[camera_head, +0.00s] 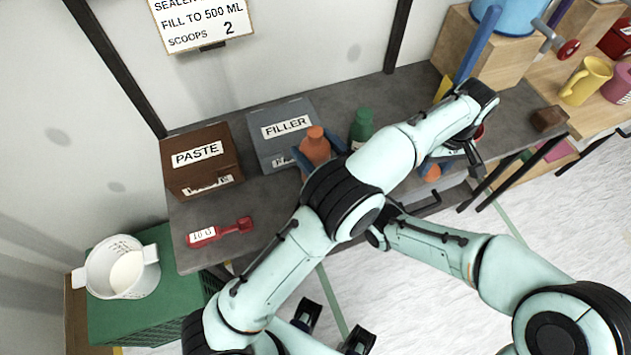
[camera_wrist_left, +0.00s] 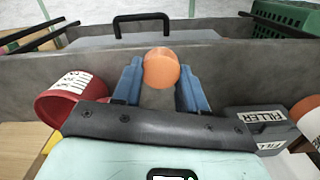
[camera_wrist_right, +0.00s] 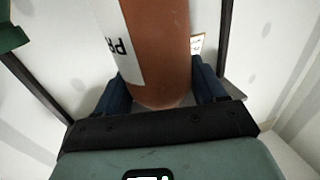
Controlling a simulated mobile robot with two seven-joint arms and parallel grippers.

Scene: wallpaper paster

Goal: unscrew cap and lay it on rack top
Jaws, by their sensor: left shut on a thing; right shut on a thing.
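My left gripper (camera_head: 437,165) is shut on an orange cap (camera_head: 432,173), near the counter's front edge. The round cap (camera_wrist_left: 161,67) shows between the blue fingertips in the left wrist view. Whether it touches the surface below, I cannot tell. My right gripper (camera_head: 318,152) is shut on an orange bottle (camera_head: 315,146) in front of the filler box. In the right wrist view, the bottle (camera_wrist_right: 150,45) has a white, partly cut-off label and stands between the blue fingers. My left arm hides part of the right gripper and of the counter in the head view.
A brown paste box (camera_head: 205,162), a grey filler box (camera_head: 285,130) and a green bottle (camera_head: 361,126) stand on the grey counter (camera_head: 270,208). A red scoop (camera_head: 220,232) lies at its left front. A red cup (camera_wrist_left: 70,98) is beside the left gripper.

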